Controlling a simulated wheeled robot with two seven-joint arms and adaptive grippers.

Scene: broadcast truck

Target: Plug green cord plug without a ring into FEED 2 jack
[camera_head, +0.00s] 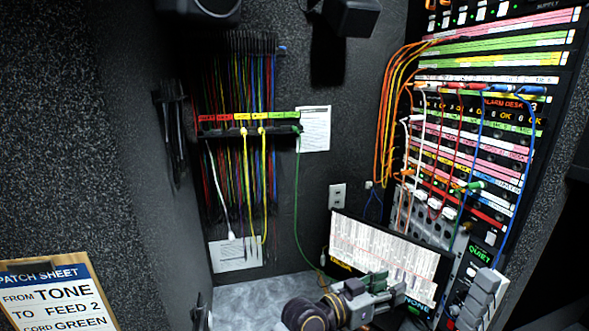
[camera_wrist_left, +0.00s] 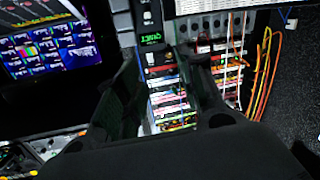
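A green cord (camera_head: 297,185) hangs from the right end of the jack strip on the back wall, with a dark green plug (camera_head: 297,129) at its top. Another green plug (camera_head: 472,185) sits at the right rack. I cannot tell which plug has a ring. The FEED 2 label is too small to read on the jack panels. My left gripper (camera_head: 392,291) is low in front of the printed sheet, away from both plugs. In the left wrist view its fingers (camera_wrist_left: 163,60) are apart with nothing between them. My right gripper is not in view.
A patch sheet (camera_head: 58,290) at lower left reads from TONE to FEED 2, cord GREEN. Yellow and white cords hang from the jack strip (camera_head: 220,131). Orange, red, white and blue cords cross the right rack (camera_head: 490,130). A printed sheet (camera_head: 380,245) stands behind my gripper.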

